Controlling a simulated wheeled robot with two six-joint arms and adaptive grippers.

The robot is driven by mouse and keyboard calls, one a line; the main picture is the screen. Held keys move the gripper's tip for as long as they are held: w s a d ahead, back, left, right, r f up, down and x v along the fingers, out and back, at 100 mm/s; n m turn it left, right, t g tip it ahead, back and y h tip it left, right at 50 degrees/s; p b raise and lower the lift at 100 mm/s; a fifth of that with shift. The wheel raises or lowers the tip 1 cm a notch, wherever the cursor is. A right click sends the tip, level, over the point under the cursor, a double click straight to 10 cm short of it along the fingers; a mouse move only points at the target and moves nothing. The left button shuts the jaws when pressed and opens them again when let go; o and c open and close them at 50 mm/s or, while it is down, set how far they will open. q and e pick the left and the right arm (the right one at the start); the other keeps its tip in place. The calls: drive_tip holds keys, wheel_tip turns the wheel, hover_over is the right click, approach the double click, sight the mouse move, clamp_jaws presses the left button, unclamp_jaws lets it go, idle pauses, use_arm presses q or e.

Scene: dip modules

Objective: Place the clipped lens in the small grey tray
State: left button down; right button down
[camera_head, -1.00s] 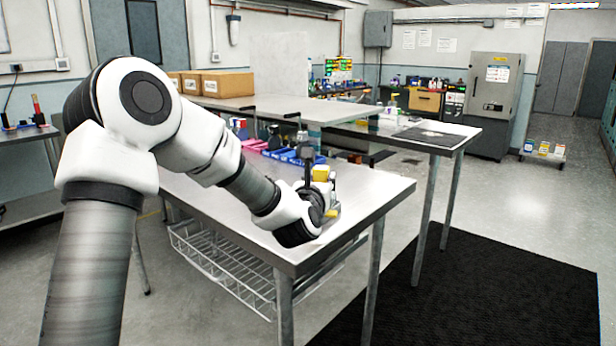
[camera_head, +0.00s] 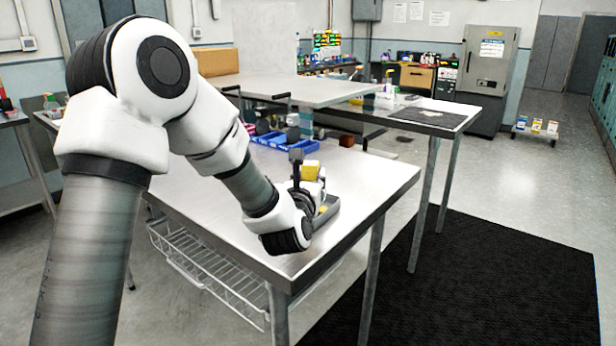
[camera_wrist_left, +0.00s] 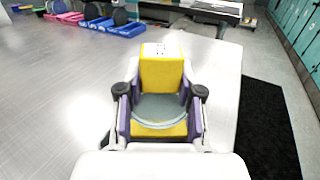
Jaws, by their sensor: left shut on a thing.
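My left gripper (camera_head: 306,190) is low over the near metal table, close to its right-hand edge. In the left wrist view its fingers (camera_wrist_left: 160,94) are closed from both sides on a yellow piece with a round greyish lens disc (camera_wrist_left: 160,110), which I take for the clipped lens. Its yellow top (camera_wrist_left: 162,72) stands up beyond the fingers and also shows in the head view (camera_head: 311,170). A small grey tray (camera_head: 329,209) shows just right of the gripper, partly hidden by it. I cannot tell whether the lens touches the tray. My right gripper is out of view.
The metal table (camera_head: 373,183) is bare right of the gripper. Blue bins (camera_head: 268,139) and pink ones (camera_wrist_left: 68,17) stand at its far side. A wire basket (camera_head: 205,270) hangs below. A black mat (camera_head: 480,290) lies on the floor to the right.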

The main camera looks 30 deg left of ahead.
use_arm(q)
drive_tip(key=shift+f, duration=0.2)
drive_tip(key=c, duration=0.7)
unclamp_jaws()
drive_tip(key=shift+w+a+f, duration=0.2)
drive_tip(key=shift+w+f, duration=0.05)
drive_tip(key=shift+c, duration=0.2)
drive_tip(key=shift+s+d+r, duration=0.1)
drive_tip(key=shift+s+r, duration=0.05)
drive_tip(key=shift+r, duration=0.2)
drive_tip(key=shift+s, duration=0.1)
drive_tip(key=b+v, duration=0.1)
drive_tip(key=v, duration=0.7)
drive_tip(key=shift+s+d, duration=0.2)
drive_tip(key=shift+s, duration=0.15)
drive_tip(key=b+v, duration=0.2)
drive_tip(key=b, duration=0.1)
drive_tip(key=shift+s+d+f, duration=0.1)
drive_tip(key=shift+s+f, duration=0.05)
drive_tip(key=shift+f, duration=0.1)
drive_tip(key=shift+s+d+r, duration=0.1)
drive_tip(key=shift+s+r, duration=0.1)
drive_tip(key=shift+s, duration=0.1)
